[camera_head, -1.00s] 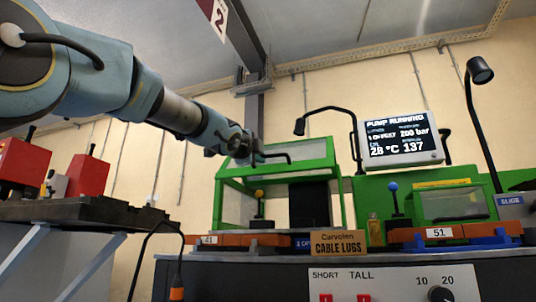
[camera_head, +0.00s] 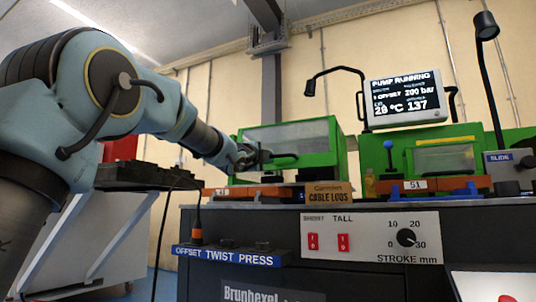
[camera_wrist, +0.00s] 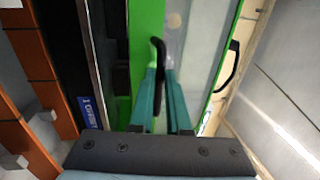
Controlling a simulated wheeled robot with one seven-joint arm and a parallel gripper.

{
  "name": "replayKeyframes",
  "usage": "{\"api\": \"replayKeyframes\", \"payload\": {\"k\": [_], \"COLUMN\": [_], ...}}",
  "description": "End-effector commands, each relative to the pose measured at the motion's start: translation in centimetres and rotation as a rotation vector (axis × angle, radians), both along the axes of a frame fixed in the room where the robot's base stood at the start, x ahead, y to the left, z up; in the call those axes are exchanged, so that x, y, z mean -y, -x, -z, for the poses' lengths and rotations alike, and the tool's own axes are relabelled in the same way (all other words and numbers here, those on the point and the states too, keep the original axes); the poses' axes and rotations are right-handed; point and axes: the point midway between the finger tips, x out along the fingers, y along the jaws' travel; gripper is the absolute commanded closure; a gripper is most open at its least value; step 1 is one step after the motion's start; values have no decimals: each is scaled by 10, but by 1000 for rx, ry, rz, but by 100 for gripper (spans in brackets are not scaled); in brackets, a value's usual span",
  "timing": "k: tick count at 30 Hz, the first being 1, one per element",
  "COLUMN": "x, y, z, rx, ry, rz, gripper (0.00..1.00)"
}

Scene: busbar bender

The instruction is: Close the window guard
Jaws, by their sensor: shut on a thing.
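The window guard (camera_head: 318,132) is a green frame with a clear pane, over the left station of the bender. It sits low, its bottom edge close above the orange bars; I cannot tell whether it touches its stop. My gripper (camera_head: 262,157) is at the guard's front, shut on its black handle (camera_head: 284,156). In the wrist view my teal fingers (camera_wrist: 163,95) lie either side of the black handle (camera_wrist: 158,60), beside the green frame (camera_wrist: 143,30) and pane. The exact contact is partly hidden.
The control panel (camera_head: 370,238) and the OFFSET TWIST PRESS strip (camera_head: 228,256) are on the bench front below. A Cable Lugs box (camera_head: 328,194), a blue-knobbed lever (camera_head: 388,146), a screen (camera_head: 403,98) and two lamps stand around. A dark slab (camera_head: 140,177) lies at left.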

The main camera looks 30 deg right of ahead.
Motion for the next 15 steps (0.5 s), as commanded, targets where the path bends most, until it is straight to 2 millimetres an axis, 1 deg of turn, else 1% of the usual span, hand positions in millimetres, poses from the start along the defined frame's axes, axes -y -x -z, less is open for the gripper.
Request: {"api": "replayKeyframes", "payload": {"k": [1, 6, 15], "x": [1, 6, 9], "y": [-1, -4, -6], "z": [10, 21, 25], "rx": [0, 0, -1], "ry": [-1, -1, -3], "rz": [-1, -1, -1], "gripper": [100, 100, 100]}}
